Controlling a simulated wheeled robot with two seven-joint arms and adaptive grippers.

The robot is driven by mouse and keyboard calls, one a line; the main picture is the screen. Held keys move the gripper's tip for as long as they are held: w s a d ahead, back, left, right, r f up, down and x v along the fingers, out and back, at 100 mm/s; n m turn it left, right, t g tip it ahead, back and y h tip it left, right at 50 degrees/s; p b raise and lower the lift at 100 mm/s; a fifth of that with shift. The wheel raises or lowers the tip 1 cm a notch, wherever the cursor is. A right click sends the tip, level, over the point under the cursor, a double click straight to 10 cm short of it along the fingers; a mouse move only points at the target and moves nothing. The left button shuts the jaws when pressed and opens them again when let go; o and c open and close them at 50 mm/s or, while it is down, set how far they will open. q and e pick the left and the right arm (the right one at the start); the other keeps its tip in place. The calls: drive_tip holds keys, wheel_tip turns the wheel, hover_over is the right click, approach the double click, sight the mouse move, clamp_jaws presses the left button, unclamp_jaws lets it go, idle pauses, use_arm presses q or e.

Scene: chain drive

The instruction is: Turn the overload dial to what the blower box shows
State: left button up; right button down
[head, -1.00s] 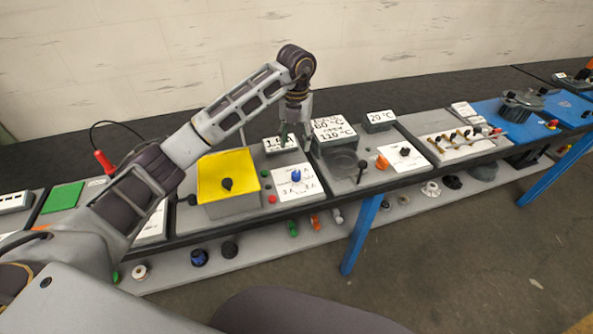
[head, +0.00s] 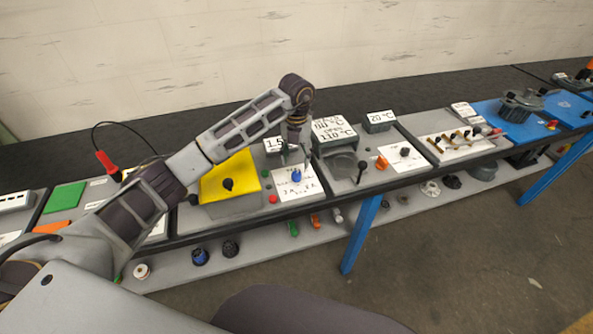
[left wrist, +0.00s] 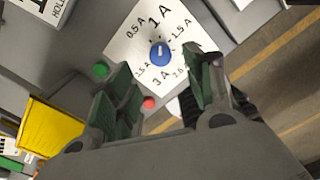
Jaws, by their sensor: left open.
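The blue overload dial (head: 295,176) sits on a white scale plate (head: 312,187). In the left wrist view the dial (left wrist: 160,54) has a white mark pointing about at 1 A; the scale includes 0.5 A, 1.5 A and 3 A. A small grey box with a white display (head: 275,146) stands behind it. Its readout begins 1.5; the rest is hidden by my arm, and I cannot tell whether it is the blower box. My left gripper (head: 294,161) is open and empty above the dial, pointing down, with its fingers on either side in the wrist view. My right gripper is out of view.
A yellow-topped box (head: 229,180) with a black knob stands left of the dial. A green button (left wrist: 100,69) and a red button (left wrist: 149,103) are near the plate. A larger grey box (head: 335,138) with temperature labels stands close on the right.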

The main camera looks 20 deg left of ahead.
sight(296, 173)
use_arm(q)
drive_tip(key=shift+f+p, duration=0.4)
drive_tip(key=shift+f, duration=3.15)
drive_tip(key=c, duration=1)
